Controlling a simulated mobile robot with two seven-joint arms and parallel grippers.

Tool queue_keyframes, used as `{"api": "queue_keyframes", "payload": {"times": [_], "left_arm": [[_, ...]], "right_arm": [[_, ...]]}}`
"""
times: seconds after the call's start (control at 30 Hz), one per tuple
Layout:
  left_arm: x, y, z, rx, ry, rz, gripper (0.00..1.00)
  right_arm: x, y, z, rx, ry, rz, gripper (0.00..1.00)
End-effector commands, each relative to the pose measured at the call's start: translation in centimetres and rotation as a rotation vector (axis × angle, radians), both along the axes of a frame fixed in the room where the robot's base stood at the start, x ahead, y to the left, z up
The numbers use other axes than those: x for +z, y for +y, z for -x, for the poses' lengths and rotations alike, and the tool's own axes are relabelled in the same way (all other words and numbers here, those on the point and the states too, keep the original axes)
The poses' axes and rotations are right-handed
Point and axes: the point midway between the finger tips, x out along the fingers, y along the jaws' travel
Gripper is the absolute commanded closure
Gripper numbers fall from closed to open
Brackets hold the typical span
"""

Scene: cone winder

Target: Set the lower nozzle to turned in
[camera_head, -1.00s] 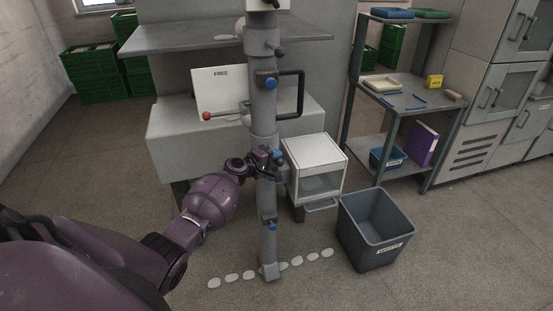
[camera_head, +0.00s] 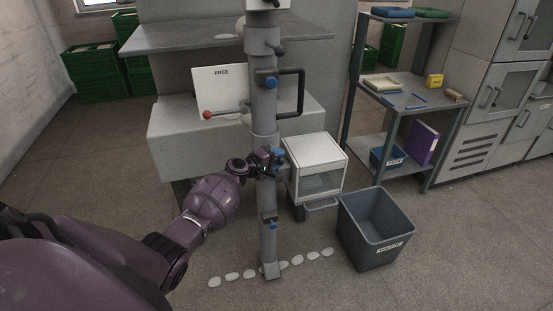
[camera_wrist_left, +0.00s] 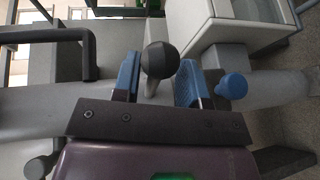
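A grey vertical column (camera_head: 263,120) stands in the middle of the head view, with blue-ended fittings up its length. My left gripper (camera_head: 270,161) is at the column's lower-middle part. In the left wrist view, a dark ball knob (camera_wrist_left: 159,60) on a short pale stem lies between the blue pads of my left gripper (camera_wrist_left: 157,82). The pads stand apart, with a gap beside the stem. A blue knob (camera_wrist_left: 232,86) sits just right of the right pad. I cannot tell which fitting is the lower nozzle or how it is turned. My right gripper is not in view.
A white box with a clear front (camera_head: 316,168) stands right of the column. A grey waste bin (camera_head: 375,230) is on the floor at the right. A board marked FREE (camera_head: 221,90) and a black bracket (camera_head: 301,92) are above the gripper. A shelf rack (camera_head: 410,97) stands behind.

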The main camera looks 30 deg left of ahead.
Motion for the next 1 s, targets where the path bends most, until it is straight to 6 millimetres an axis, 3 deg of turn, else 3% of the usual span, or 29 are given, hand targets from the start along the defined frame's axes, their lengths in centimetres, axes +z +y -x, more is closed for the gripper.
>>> {"api": "queue_keyframes", "payload": {"times": [0.37,1.0], "left_arm": [[0.3,0.3,0.6,0.003,-0.003,-0.002,0.61],[1.8,2.4,9.4,0.003,-0.001,-0.002,0.61]], "right_arm": [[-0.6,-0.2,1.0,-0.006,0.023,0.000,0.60],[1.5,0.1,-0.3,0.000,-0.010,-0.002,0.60]]}}
